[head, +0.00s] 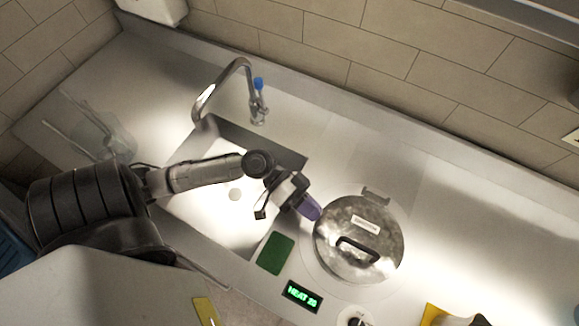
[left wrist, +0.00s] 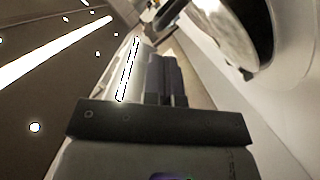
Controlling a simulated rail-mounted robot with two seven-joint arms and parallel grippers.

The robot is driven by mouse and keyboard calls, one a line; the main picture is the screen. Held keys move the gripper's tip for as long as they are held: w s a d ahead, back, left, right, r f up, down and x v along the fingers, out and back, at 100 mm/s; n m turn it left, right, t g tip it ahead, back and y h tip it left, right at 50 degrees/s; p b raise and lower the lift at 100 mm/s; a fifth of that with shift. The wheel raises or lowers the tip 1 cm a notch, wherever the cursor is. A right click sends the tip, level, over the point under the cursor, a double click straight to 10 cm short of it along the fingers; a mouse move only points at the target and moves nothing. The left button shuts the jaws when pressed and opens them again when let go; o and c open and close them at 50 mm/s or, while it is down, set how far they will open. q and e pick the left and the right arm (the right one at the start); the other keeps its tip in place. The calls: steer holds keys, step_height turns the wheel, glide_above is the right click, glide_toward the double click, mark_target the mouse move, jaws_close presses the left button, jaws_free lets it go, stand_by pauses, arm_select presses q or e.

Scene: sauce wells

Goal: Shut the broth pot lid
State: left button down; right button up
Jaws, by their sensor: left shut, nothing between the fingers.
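The round metal broth pot lid (head: 345,222) covers the pot's well in the counter, right of the sink. It has a dark handle (head: 357,249) toward the front, a pale label, and a hinge (head: 376,195) at the back. From above it looks flat over the well; I cannot tell whether it is fully seated. A shiny round metal part, likely the lid (left wrist: 225,25), shows at the top of the left wrist view. My left gripper (head: 311,211), with purple fingertips, is shut and empty beside the lid's left edge. Whether it touches the lid is unclear. My right gripper is out of view.
The sink (head: 205,215) and its tap (head: 225,75) are to the left. A green pad (head: 275,253) and a lit heat display (head: 302,296) lie in front. A yellow object (head: 432,313) is at the front right. The counter right of the pot is clear.

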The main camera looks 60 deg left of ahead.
arm_select(q)
steer(key=v, duration=0.7)
steer(key=shift+b, duration=0.3)
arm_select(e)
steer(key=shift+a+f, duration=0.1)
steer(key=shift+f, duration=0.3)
